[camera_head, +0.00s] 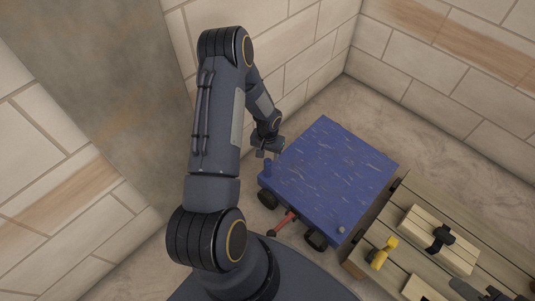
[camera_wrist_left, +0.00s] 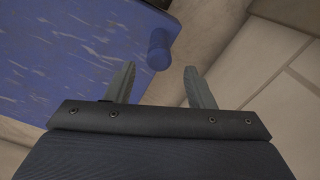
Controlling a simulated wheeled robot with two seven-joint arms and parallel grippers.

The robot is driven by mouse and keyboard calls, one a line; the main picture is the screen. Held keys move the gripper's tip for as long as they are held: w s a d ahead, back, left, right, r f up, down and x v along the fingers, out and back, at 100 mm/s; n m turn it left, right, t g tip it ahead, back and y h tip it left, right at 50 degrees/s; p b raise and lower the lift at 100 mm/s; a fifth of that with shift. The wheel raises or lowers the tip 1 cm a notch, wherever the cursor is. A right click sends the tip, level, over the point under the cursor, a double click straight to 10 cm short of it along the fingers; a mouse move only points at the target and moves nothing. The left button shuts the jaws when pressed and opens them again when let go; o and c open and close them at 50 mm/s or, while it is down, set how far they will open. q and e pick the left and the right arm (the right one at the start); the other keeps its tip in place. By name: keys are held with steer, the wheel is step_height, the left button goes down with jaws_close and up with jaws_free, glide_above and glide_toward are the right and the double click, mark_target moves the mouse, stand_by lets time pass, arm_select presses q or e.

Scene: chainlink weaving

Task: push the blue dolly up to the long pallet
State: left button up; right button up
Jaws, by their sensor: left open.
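The blue dolly (camera_head: 330,172) stands on the floor in the middle of the head view, a flat scuffed platform on dark wheels. A short blue post (camera_head: 268,168) rises at its left corner; in the left wrist view the post (camera_wrist_left: 159,48) shows just beyond the fingertips, between them. My left gripper (camera_head: 267,152) is open at that corner, its fingers (camera_wrist_left: 160,80) apart with nothing between them. The long pallet (camera_head: 458,212), of wooden slats, lies right of the dolly. Their near edges look close; I cannot tell whether they touch. My right gripper is not in view.
On the pallet lie wooden blocks with a black clamp (camera_head: 441,238) and a yellow tool (camera_head: 382,253). A red bar (camera_head: 282,223) sticks out at the dolly's near side. Tiled walls (camera_head: 300,50) close in behind and left. Bare floor (camera_head: 440,137) lies behind dolly and pallet.

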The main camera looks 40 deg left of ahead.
mark_target(268, 167)
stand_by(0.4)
arm_select(q)
steer(key=shift+d+f+p, duration=0.1)
steer(key=shift+f+p, duration=0.15)
steer(key=shift+p, duration=0.1)
steer(key=shift+f, duration=0.75)
step_height(268, 167, down, 7)
steer(key=b, duration=0.2)
steer(key=shift+f+b, duration=0.2)
steer(key=shift+b, duration=0.2)
jaws_close()
